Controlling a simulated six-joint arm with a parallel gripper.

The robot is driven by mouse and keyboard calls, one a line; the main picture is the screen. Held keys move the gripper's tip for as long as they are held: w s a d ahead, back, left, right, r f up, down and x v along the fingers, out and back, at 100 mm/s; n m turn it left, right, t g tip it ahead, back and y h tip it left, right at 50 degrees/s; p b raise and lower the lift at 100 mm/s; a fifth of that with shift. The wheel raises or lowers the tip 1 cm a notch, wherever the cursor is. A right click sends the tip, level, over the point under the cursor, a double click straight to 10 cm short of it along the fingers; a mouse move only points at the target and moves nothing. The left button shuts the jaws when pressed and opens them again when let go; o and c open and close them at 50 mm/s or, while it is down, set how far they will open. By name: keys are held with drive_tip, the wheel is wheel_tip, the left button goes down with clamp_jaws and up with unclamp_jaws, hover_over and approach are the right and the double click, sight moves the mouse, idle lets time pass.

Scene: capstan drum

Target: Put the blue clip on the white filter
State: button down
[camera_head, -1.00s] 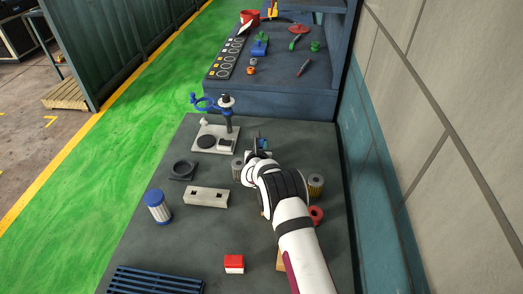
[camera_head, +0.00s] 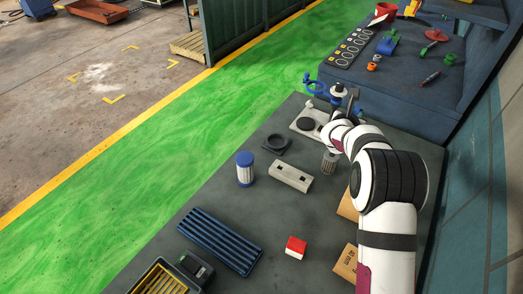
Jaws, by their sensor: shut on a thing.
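The white filter (camera_head: 245,172) is a white cylinder with blue end caps, standing upright on the dark table left of the pale block. My gripper (camera_head: 351,108) is over the far part of the table, beside the post of the white-based stand, and well apart from the filter. It is shut on a small blue piece, which I take as the blue clip (camera_head: 357,112). The fingers and wrist hide most of that piece, so its shape and tilt cannot be told.
A pale block (camera_head: 290,176) and a black ring clamp (camera_head: 277,143) lie near the filter. The white-based stand (camera_head: 303,124) bears a blue ring. The table around the filter's front is clear.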

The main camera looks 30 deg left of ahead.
drive_tip(key=s+a+r, duration=0.7)
drive_tip(key=s+a, duration=0.2)
drive_tip(key=s, duration=0.2)
hover_over(243, 159)
drive_tip(key=shift+f, duration=4.35)
drive_tip(key=c, duration=0.8)
unclamp_jaws()
drive_tip(key=shift+f, duration=0.15)
